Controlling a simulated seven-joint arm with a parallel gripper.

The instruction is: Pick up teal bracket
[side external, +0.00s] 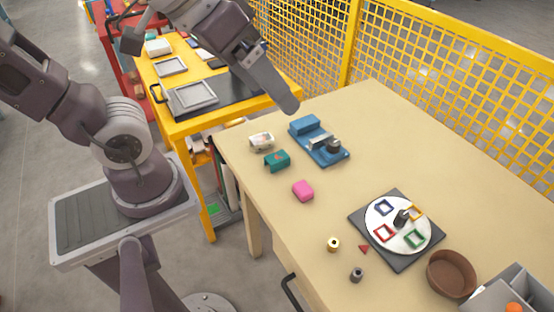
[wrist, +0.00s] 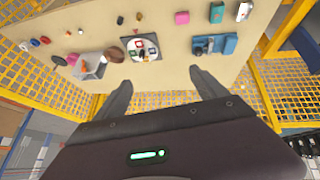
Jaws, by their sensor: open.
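The teal bracket (side external: 277,160) lies on the beige table near its left edge in the side view, between a white part and a pink block. It also shows at the top of the wrist view (wrist: 217,12), right of centre. My gripper (side external: 289,106) is above the table's far left edge, beyond the blue fixture and well apart from the bracket. In the wrist view my gripper (wrist: 160,78) has its two fingers spread wide with nothing between them.
A blue fixture (side external: 319,140) stands just right of the bracket. A white part (side external: 262,141) and a pink block (side external: 303,191) are close by. A round board (side external: 383,241), brown bowl (side external: 452,275) and small parts lie farther right. Yellow mesh fencing (side external: 440,75) borders the table's far side.

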